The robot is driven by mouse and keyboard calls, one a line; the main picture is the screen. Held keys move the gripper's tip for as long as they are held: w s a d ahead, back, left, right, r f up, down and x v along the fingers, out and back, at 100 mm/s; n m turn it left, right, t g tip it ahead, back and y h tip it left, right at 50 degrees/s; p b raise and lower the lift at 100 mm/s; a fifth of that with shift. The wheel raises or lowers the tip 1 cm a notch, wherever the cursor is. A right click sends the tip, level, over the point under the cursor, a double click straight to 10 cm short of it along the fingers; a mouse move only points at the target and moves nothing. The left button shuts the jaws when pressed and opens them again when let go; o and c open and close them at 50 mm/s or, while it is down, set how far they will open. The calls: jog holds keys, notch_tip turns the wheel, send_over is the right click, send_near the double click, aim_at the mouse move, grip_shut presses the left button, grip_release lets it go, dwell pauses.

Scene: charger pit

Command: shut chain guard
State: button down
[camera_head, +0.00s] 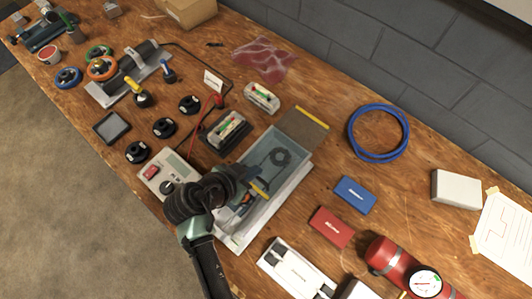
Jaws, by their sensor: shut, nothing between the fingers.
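A grey-blue open box (272,210) sits on a pale base near the middle of the bench, with a dark coiled chain-like item (277,158) inside. A flat brownish panel with a yellow strip along its far edge (303,130) extends from the box's far end; it looks like the guard, standing open. My gripper (256,192) is over the left part of the box, apart from the panel. Its fingers are small and partly hidden by my dark wrist. It is shut with nothing seen in it. A yellow piece shows beside the fingertips; I cannot tell whether they touch.
A grey meter (168,175) and a battery-like block (225,131) stand left of the box. Blue (355,194) and red (331,227) boxes, a blue cable coil (378,133) and a red cylinder (394,263) lie right.

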jog(key=s+a, duration=0.6)
jog(key=s, duration=0.3)
jog(key=shift+a, duration=0.3)
jog(key=shift+s+f, duration=0.1)
notch_tip(320, 180, up, 8)
jog(key=s+a, duration=0.2)
jog(key=w+r+n+t+y, duration=0.2)
jog(key=w+r+t+y, duration=0.15)
jog(key=w+r, duration=0.9)
jog(key=w+d+r+n+t+y, duration=0.1)
jog(key=w+r+t, duration=0.25)
jog(key=r, duration=0.55)
jog(key=w+d+r+n+t+y, duration=0.15)
jog(key=w+r, duration=0.25)
jog(key=r, duration=0.4)
jog(key=s+d+r+n+t, duration=0.1)
jog(key=d+r+t, duration=0.2)
jog(key=r, duration=0.6)
jog(key=d+r+t, duration=0.3)
jog(key=r+t, duration=0.1)
jog(key=r, duration=0.5)
jog(key=s+d+r+n+t, duration=0.1)
jog(key=s+d+r+t, duration=0.1)
jog(key=s+r, duration=0.2)
jog(key=s+d+r+t+h, duration=0.1)
jog(key=s+d+r+t, duration=0.2)
jog(key=r, duration=0.6)
jog(key=shift+s+d+n, duration=0.35)
jog(key=shift+s, duration=0.65)
